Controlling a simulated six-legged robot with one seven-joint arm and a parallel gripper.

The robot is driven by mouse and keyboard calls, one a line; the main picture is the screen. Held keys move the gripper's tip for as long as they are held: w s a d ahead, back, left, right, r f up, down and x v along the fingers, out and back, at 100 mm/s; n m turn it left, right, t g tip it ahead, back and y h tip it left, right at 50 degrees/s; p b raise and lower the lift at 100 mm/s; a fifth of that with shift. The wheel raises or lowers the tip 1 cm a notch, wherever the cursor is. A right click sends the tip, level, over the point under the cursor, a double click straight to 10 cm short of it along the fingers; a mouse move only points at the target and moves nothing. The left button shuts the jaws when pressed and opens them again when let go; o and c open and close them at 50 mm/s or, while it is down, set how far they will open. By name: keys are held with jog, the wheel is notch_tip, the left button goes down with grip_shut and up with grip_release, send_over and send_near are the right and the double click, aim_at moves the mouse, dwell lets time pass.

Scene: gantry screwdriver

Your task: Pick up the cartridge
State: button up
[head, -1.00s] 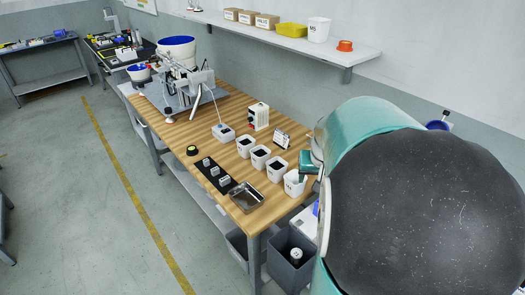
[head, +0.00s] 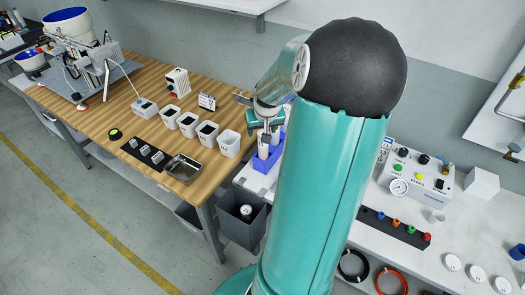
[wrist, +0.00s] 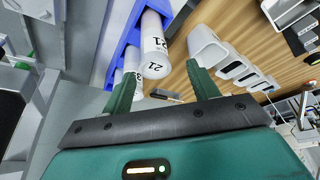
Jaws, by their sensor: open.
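White cylindrical cartridges stand in a blue rack (head: 270,160) right of the wooden bench; one cartridge (head: 263,148) shows below my gripper (head: 266,122) in the head view. In the wrist view the blue rack (wrist: 122,45) runs down the upper left. A white cartridge marked 21 (wrist: 155,58) appears between my open green fingers (wrist: 163,85), closer to the left finger. A second cartridge (wrist: 131,88) is partly hidden by the left finger. The fingers hold nothing. I cannot tell how far they are from the cartridge.
White bins (head: 208,133) line the wooden bench (head: 210,185), the nearest one close to the rack. A metal tray (head: 183,168) sits at the bench's front edge. A grey bin (head: 242,212) stands below. A control box (head: 415,175) is on the white counter at right.

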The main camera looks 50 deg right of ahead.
aim_at(263, 148)
jog(key=shift+d+f, duration=0.15)
jog(key=shift+f, duration=0.35)
jog(key=x, duration=0.4)
jog(key=shift+s+d+f, duration=0.15)
jog(key=shift+d+f, duration=0.05)
jog(key=shift+c, duration=0.2)
grip_shut()
